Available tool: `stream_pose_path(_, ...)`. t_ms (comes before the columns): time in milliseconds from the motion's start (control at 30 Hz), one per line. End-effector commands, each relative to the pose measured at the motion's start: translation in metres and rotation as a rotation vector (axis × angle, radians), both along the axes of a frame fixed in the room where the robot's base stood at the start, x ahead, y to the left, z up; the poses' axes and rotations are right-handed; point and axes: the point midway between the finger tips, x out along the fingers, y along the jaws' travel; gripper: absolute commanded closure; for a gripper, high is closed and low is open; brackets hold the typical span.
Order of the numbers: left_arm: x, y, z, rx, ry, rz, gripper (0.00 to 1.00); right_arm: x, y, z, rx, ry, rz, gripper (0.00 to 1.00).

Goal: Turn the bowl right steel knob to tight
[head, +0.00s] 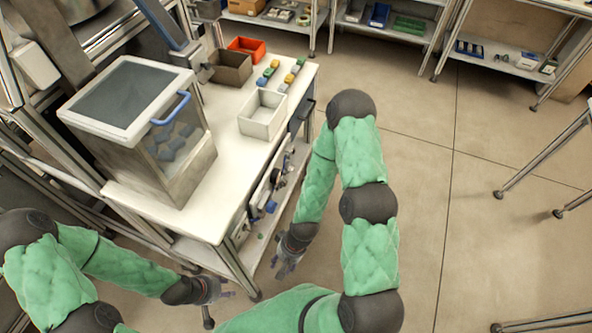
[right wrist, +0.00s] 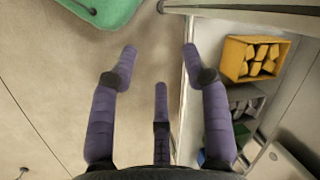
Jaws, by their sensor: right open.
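Part of a large rounded metal bowl (head: 75,8) shows at the top left edge of the head view, cut off by the frame. I cannot make out a steel knob at its right side. My left gripper (head: 218,291) is low beside the front corner of the white bench, well away from the bowl; its fingers are too small to judge. My right gripper (head: 282,266) hangs beside the bench's right side, below the top. In the right wrist view its purple fingers (right wrist: 160,70) are spread and empty.
The white bench (head: 222,187) carries a clear-sided box with a grey lid (head: 125,95), a white bin (head: 263,114), a brown bin (head: 230,68) and an orange bin (head: 247,47). A yellow bin (right wrist: 237,58) sits under my right gripper's side. Open floor (head: 440,200) lies right.

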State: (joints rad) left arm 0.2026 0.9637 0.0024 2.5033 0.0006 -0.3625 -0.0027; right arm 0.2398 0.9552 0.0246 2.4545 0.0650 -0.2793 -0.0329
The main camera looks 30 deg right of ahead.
Motion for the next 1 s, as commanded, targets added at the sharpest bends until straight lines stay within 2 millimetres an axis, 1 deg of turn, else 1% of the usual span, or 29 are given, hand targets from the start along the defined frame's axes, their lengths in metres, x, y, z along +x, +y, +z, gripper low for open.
stream_pose_path(33, 0.000, 0.000, -0.003, 0.000, 0.000, 0.000, 0.60, 0.000, -0.009, -0.009, 0.001, 0.048, -0.043, 0.52)
stream_pose_path(133, 0.000, 0.000, -0.007, 0.000, 0.000, 0.000, 0.60, -0.003, -0.025, -0.022, 0.034, 0.180, -0.149, 0.52)
stream_pose_path(233, 0.000, 0.000, -0.012, 0.000, 0.000, 0.000, 0.60, -0.001, -0.035, -0.030, 0.116, 0.309, -0.276, 0.52)
stream_pose_path(300, 0.000, 0.000, -0.015, 0.000, 0.000, 0.000, 0.60, 0.006, -0.040, -0.032, 0.201, 0.380, -0.368, 0.52)
stream_pose_path(367, 0.000, 0.000, -0.017, 0.000, 0.000, 0.000, 0.60, 0.016, -0.044, -0.030, 0.288, 0.424, -0.446, 0.52)
stream_pose_path(467, 0.000, 0.000, -0.021, 0.000, 0.000, 0.000, 0.60, 0.042, -0.055, -0.025, 0.459, 0.461, -0.580, 0.52)
stream_pose_path(567, 0.000, 0.000, -0.025, 0.000, 0.000, 0.000, 0.60, 0.076, -0.075, -0.013, 0.651, 0.443, -0.707, 0.52)
stream_pose_path(600, 0.000, 0.000, -0.027, 0.000, 0.000, 0.000, 0.60, 0.091, -0.087, -0.008, 0.731, 0.419, -0.757, 0.52)
stream_pose_path(667, 0.000, 0.000, -0.029, 0.000, 0.000, 0.000, 0.60, 0.114, -0.109, 0.002, 0.853, 0.365, -0.826, 0.52)
stream_pose_path(700, 0.000, 0.000, -0.031, 0.000, 0.000, 0.000, 0.60, 0.128, -0.127, 0.009, 0.930, 0.319, -0.869, 0.52)
stream_pose_path(767, 0.000, 0.000, -0.033, 0.000, 0.000, 0.000, 0.60, 0.146, -0.155, 0.021, 1.036, 0.238, -0.923, 0.52)
stream_pose_path(800, 0.000, 0.000, -0.034, 0.000, 0.000, 0.000, 0.60, 0.156, -0.173, 0.029, 1.100, 0.180, -0.953, 0.52)
stream_pose_path(900, 0.000, 0.000, -0.036, 0.000, 0.000, 0.000, 0.60, 0.173, -0.217, 0.047, 1.222, 0.041, -1.003, 0.52)
stream_pose_path(1000, 0.000, 0.000, -0.038, 0.000, 0.000, 0.000, 0.60, 0.179, -0.246, 0.060, 1.294, -0.060, -1.029, 0.52)
